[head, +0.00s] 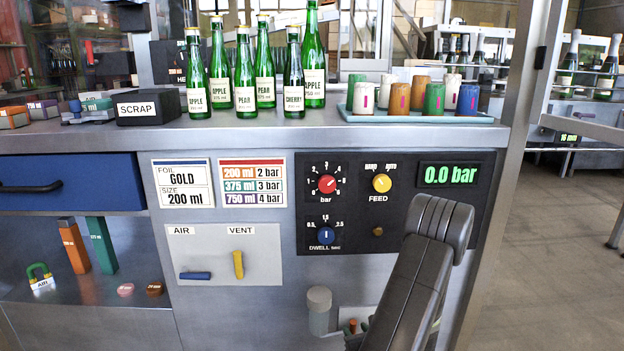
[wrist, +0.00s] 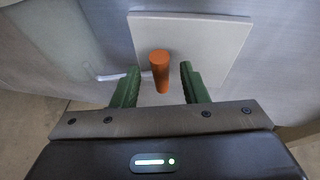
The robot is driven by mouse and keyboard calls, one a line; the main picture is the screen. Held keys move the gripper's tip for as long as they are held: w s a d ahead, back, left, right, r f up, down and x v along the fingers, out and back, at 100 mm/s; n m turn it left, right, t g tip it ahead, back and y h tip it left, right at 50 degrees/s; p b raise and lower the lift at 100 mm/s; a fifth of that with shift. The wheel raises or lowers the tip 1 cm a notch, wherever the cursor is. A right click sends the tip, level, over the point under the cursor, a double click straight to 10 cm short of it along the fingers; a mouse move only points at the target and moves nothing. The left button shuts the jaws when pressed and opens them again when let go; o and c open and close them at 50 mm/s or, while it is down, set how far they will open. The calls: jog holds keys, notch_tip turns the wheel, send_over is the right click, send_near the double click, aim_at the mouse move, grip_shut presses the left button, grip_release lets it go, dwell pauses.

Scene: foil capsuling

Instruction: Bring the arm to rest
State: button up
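My gripper (wrist: 160,80) is open in the wrist view, with a green finger on each side. An orange peg (wrist: 160,70) shows between and beyond the fingertips, with a gap on each side, in front of a pale square plate (wrist: 205,45). I cannot tell its distance from the fingers. In the head view my dark grey arm rises at lower right, in front of the grey machine front.
Green bottles (head: 244,75) and a blue tray (head: 440,116) of coloured capsules stand on the counter above, beside a black scrap box (head: 150,107). The panel holds a red bar knob (head: 327,184), a yellow feed knob (head: 381,183) and a display (head: 450,174) reading 0.0 bar. Floor at right is clear.

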jog(key=p+v, duration=0.3)
jog(key=v, duration=0.9)
jog(key=b+x, duration=0.3)
jog(key=x, duration=1)
jog(key=shift+w+f+b, duration=0.1)
jog(key=shift+w+b, duration=0.2)
jog(key=shift+w, duration=0.1)
jog(key=shift+d+m+t+y+p, duration=0.3)
jog(key=shift+d+m+y+p, duration=0.2)
jog(key=shift+m+y+p, duration=0.4)
jog(key=shift+f, duration=0.1)
jog(key=shift+s, duration=0.1)
